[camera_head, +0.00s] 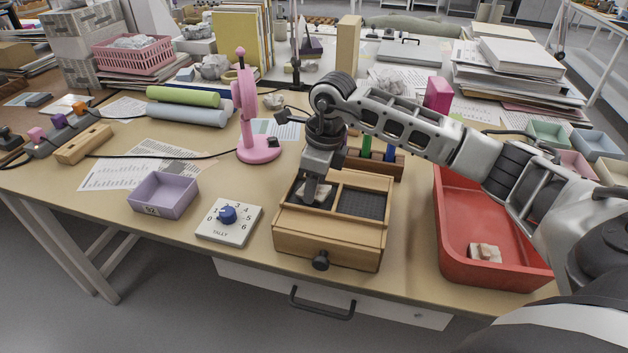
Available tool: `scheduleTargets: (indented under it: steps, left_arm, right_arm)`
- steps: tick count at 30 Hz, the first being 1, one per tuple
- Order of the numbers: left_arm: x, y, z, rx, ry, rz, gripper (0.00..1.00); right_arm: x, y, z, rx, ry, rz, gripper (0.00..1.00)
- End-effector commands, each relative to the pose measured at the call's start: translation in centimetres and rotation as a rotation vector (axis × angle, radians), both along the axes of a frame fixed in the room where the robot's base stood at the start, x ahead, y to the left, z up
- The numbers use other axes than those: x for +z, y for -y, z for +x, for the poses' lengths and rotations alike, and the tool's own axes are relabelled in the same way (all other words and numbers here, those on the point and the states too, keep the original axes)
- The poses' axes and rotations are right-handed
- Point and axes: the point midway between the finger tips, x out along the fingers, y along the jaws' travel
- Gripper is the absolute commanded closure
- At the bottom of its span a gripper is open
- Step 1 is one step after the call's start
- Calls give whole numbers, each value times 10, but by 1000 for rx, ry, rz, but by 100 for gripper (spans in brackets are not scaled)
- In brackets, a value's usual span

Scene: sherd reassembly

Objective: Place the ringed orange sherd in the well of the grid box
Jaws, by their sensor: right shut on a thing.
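The wooden grid box (327,243) stands near the front of the table, with a drawer knob on its front and two dark-floored compartments on top. My right gripper (317,192) points down into its left compartment and is shut on a small sherd (325,193). The sherd shows only in part beside the fingers and looks pale; its orange colour and ring cannot be made out. I cannot tell whether it touches the floor of the compartment. The right compartment (361,203) looks empty. My left gripper is not in view.
A red tray (452,237) at the right holds another pale, pinkish sherd (485,253). Left of the box are a white tally dial (229,234), a lilac tray (150,203) and a pink stand (258,151). A rack with coloured pieces (388,164) stands just behind the box.

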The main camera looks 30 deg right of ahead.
Motion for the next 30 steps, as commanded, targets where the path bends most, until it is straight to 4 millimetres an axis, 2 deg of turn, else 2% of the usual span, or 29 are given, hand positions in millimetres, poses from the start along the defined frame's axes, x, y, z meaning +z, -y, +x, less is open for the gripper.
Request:
scheduleTargets:
  steps: [3,4,5,13,17,20,30]
  left_arm:
    - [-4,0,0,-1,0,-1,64]
    - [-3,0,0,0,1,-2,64]
    - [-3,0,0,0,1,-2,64]
    - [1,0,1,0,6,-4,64]
    - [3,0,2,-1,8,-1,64]
    - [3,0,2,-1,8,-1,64]
    - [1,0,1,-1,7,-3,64]
  right_arm:
    - [-4,0,0,0,0,0,84]
    - [-4,0,0,0,0,0,58]
    - [-3,0,0,0,0,0,52]
    - [-2,0,0,0,0,0,52]
    - [6,1,0,0,3,0,52]
    - [21,3,-2,0,5,-1,52]
    - [92,10,-11,-1,5,-1,52]
